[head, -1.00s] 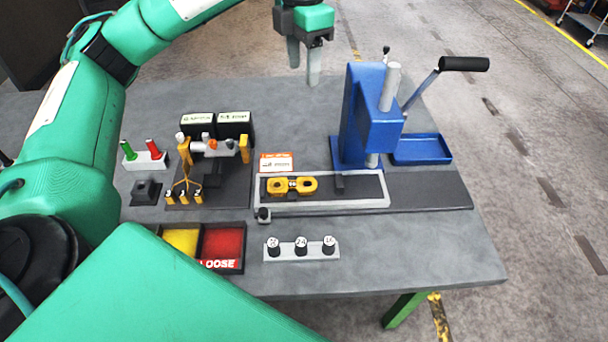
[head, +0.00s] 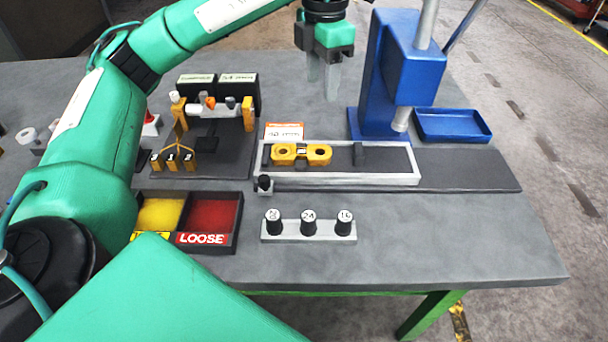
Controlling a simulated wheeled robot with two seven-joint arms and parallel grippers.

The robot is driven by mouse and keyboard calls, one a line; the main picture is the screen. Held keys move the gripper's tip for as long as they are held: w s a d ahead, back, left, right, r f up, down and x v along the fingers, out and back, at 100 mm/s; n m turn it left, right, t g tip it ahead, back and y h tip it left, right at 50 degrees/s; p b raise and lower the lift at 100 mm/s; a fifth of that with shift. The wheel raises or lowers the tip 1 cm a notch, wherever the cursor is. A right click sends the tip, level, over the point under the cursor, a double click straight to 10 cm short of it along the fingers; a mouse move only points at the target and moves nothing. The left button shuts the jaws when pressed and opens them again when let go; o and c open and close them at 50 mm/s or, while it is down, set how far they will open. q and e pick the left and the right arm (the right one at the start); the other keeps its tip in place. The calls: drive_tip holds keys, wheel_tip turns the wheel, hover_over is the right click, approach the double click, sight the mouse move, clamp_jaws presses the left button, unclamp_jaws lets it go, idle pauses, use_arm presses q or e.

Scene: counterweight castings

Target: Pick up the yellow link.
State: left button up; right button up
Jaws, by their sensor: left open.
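The yellow link (head: 285,154) has two round holes and lies flat in the left part of a grey-framed tray (head: 340,181) on the table. My left gripper (head: 322,88) is open and empty. It hangs fingers down, above and behind the link and slightly to its right, clear of it. My right gripper is not in view.
A blue press (head: 382,75) stands right of the gripper, with a blue tray (head: 455,138) beside it. An orange-and-white card (head: 284,131) stands behind the link. A fixture with yellow posts (head: 249,113) is at left. Bins (head: 238,238) and black knobs (head: 308,227) are in front.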

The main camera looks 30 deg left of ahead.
use_arm(q)
wheel_tip(320, 180, down, 3)
drive_tip(key=b, duration=0.2)
hover_over(318, 152)
wheel_tip(318, 152, down, 8)
drive_tip(key=shift+r, duration=0.2)
drive_tip(key=shift+f, duration=3.25)
drive_tip(key=c, duration=1)
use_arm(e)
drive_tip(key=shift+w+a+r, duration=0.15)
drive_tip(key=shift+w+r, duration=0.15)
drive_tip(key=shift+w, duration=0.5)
